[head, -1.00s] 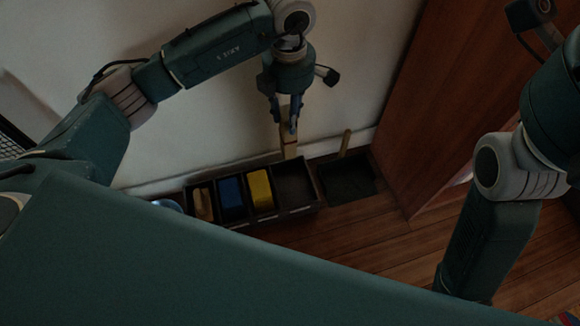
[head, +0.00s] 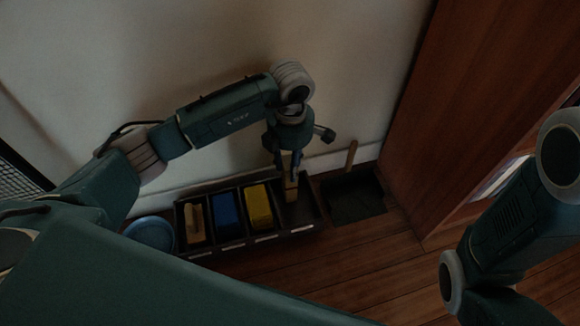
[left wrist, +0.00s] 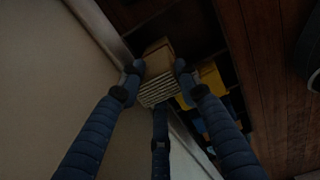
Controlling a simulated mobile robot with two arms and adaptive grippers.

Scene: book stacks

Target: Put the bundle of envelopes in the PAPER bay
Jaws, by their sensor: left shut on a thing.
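The tan bundle of envelopes (head: 291,185) is upright between the fingers of my left gripper (head: 288,160), which is shut on it. In the left wrist view the bundle (left wrist: 158,62) shows a band of pale stacked edges between the fingertips (left wrist: 157,76). Its lower end is at the rightmost bay of a dark sorter (head: 240,242) on the floor by the wall. I cannot tell whether it touches the bay floor. The bay labels are too small to read, so I cannot tell which is PAPER. My right gripper is out of view.
The other bays hold a tan thing (head: 195,220), a blue thing (head: 227,212) and a yellow thing (head: 259,206). A round blue container (head: 150,233) stands left of the sorter. A dark square thing with a wooden handle (head: 351,157) is to its right. A wooden bookcase (head: 440,130) stands further right.

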